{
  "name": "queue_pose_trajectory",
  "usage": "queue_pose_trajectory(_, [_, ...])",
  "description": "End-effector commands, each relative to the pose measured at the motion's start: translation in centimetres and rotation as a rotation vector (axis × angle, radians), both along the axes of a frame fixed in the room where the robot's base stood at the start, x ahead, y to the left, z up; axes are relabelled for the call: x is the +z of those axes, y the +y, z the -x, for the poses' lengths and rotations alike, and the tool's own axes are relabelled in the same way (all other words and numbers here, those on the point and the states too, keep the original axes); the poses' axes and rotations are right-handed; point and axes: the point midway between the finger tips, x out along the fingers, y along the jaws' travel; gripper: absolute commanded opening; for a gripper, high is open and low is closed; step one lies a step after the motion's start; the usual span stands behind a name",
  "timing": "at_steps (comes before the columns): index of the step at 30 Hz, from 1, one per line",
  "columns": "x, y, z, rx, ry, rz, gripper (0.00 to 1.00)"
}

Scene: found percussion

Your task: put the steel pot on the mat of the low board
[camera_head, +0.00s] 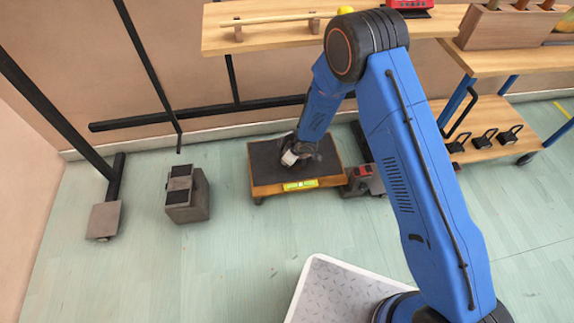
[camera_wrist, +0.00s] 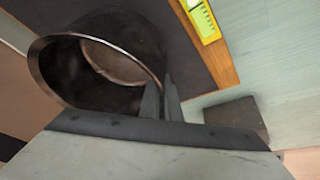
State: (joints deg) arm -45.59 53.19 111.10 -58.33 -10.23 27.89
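The low board (camera_head: 265,190) stands on the floor with a dark mat (camera_head: 265,160) on top; its wooden edge also shows in the wrist view (camera_wrist: 222,68). My gripper (camera_head: 293,158) is over the mat. In the wrist view the dark steel pot (camera_wrist: 75,75) shows its open mouth, with the mat (camera_wrist: 185,45) behind it. My two fingertips (camera_wrist: 161,98) are close together at the pot's right rim, with its wall between them. In the head view my wrist mostly hides the pot. I cannot tell whether its base touches the mat.
A yellow-green level (camera_head: 301,185) lies on the board's front edge. A grey block with dark pads (camera_head: 187,200) stands on the floor to the left; a red and grey item (camera_head: 362,180) is close on the right. A wooden shelf (camera_head: 270,38) overhangs behind. Floor in front is clear.

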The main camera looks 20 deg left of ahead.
Motion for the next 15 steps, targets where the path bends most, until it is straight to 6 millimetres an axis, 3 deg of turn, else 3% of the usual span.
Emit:
queue_pose_trajectory(7, [-2.9,0.0,0.0,-0.001,0.001,0.000,0.00])
queue_pose_trajectory(15, [-3.3,0.0,0.0,0.000,0.000,-0.001,0.00])
